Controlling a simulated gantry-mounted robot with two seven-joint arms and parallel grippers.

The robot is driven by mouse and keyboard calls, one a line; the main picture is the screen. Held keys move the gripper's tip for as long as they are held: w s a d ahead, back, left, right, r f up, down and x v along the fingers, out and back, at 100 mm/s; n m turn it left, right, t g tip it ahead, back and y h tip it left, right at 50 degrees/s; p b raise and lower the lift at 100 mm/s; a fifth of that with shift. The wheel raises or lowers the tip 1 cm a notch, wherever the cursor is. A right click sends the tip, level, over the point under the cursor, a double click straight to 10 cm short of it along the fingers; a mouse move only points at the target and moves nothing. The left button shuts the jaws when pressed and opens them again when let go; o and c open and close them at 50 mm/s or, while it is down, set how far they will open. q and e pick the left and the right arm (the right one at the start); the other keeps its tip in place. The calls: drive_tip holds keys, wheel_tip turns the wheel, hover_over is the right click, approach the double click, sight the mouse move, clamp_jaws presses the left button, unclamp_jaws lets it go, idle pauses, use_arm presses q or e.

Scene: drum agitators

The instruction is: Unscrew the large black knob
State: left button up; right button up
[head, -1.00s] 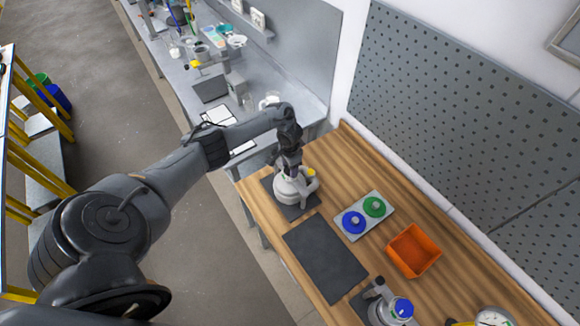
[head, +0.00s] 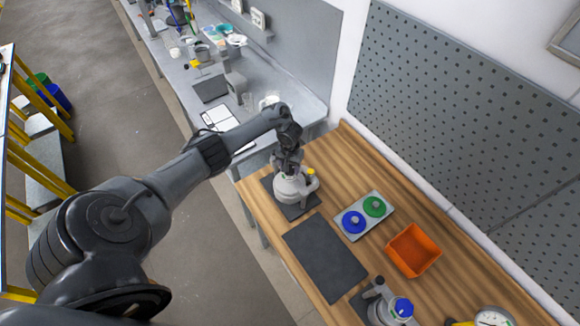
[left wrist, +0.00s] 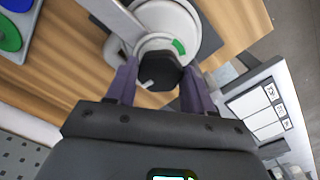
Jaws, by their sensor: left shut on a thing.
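The large black knob (left wrist: 160,70) shows in the left wrist view, on top of a white round device (left wrist: 165,22). In the head view this white device (head: 290,187) stands on a dark mat at the far left end of the wooden bench. My left gripper (left wrist: 155,88) has one finger on each side of the knob and is shut on it. In the head view my left gripper (head: 288,160) comes down over the device from above and hides the knob. My right gripper is not in view.
A tray (head: 365,216) with a blue and a green disc, an orange bin (head: 413,250) and a dark mat (head: 325,257) lie on the bench. A second white device with a blue cap (head: 403,307) stands at the near end. A pegboard (head: 450,120) backs the bench.

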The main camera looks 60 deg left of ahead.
sight(290, 168)
use_arm(q)
drive_tip(key=shift+s+f, duration=0.15)
drive_tip(key=o, duration=1)
drive_tip(key=shift+o, duration=0.2)
drive_tip(key=shift+r, duration=0.2)
drive_tip(key=shift+r, duration=0.55)
wheel_tip(290, 168, up, 5)
drive_tip(key=shift+f, duration=0.2)
drive_tip(key=shift+w+a+r+b, duration=0.1)
drive_tip(key=shift+w+r+b, duration=0.2)
drive_tip(key=shift+w+r, duration=0.2)
drive_tip(key=shift+s+r, duration=0.35)
drive_tip(key=shift+r, duration=0.25)
drive_tip(key=shift+r+p, duration=0.3)
drive_tip(key=shift+r, duration=1.05)
